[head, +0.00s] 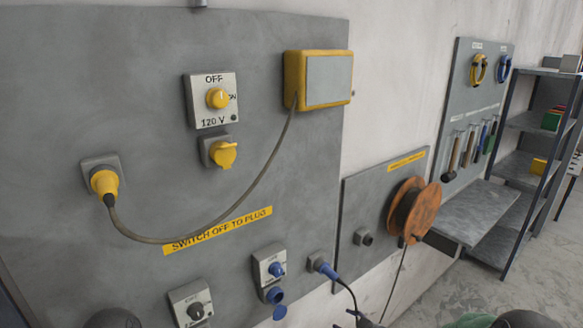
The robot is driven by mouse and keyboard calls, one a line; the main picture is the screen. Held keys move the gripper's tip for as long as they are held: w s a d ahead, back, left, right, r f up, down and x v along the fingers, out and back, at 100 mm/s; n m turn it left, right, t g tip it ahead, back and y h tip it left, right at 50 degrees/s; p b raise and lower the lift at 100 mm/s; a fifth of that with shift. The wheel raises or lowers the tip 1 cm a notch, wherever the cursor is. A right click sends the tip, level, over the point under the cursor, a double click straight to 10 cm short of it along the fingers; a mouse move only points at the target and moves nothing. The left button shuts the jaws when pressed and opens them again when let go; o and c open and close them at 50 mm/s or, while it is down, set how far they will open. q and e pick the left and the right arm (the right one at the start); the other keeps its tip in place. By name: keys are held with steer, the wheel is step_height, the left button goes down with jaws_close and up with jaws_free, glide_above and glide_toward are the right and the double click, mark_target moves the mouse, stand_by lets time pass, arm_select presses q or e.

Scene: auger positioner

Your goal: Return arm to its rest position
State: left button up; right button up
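A dark rounded part, which looks like my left arm (112,318), shows at the bottom left edge; its gripper is out of view. At the bottom right edge are green and dark rounded parts that look like my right arm (525,319). A small dark shape beside the blue plug's cable may be the tip of my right gripper (366,321). It is mostly cut off, so I cannot tell its opening or whether it touches the cable.
A yellow plug (104,183) sits in a wall socket, its cable running to a yellow box (328,80). The knob (217,98) is below "OFF". A blue plug (324,268) is in a lower socket. An orange reel (424,211), bench (470,212) and shelves (528,122) stand right.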

steer(key=s+a+f+m+g+b, duration=0.25)
steer(key=s+f, duration=0.35)
steer(key=f, duration=0.5)
arm_select(q)
step_height(320, 180, down, 8)
steer(key=b, duration=0.4)
steer(key=shift+r, duration=0.15)
arm_select(e)
steer(key=s+a+f+m+g+h, duration=0.1)
steer(key=s+a+f+g, duration=0.1)
steer(key=s+f, duration=0.3)
steer(key=s+a+f+m+g, duration=0.1)
steer(key=s+f, duration=0.5)
steer(key=s, duration=0.7)
steer(key=s+a+f+m+g+h, duration=0.1)
steer(key=s+a+f+m+g, duration=0.1)
steer(key=s, duration=0.7)
step_height(320, 180, down, 3)
steer(key=a+g, duration=0.1)
steer(key=g, duration=0.1)
steer(key=shift+a+f+g+h, duration=0.15)
steer(key=shift+a+g+h, duration=0.15)
steer(key=shift+a+g, duration=0.05)
